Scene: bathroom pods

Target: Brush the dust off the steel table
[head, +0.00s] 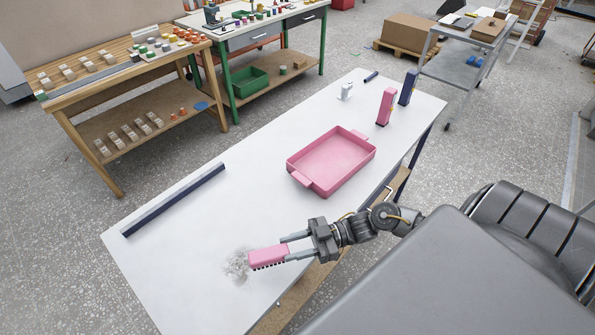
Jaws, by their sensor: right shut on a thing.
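A white-topped steel table (190,260) stretches diagonally across the head view. A grey patch of dust (237,265) lies near its front left part. My right gripper (290,248) is shut on a pink brush (267,256) with dark bristles along its lower edge. The brush is at the right edge of the dust patch and overlaps it in the picture. I cannot tell whether the bristles touch the tabletop. My left gripper is not in view.
A pink tray (335,150) with handles sits mid-table. A dark blue bar (175,199) lies along the far edge. A pink bottle (385,107), a dark blue bottle (408,87) and a small white item (346,91) stand at the far right end. The tabletop between bar and tray is clear.

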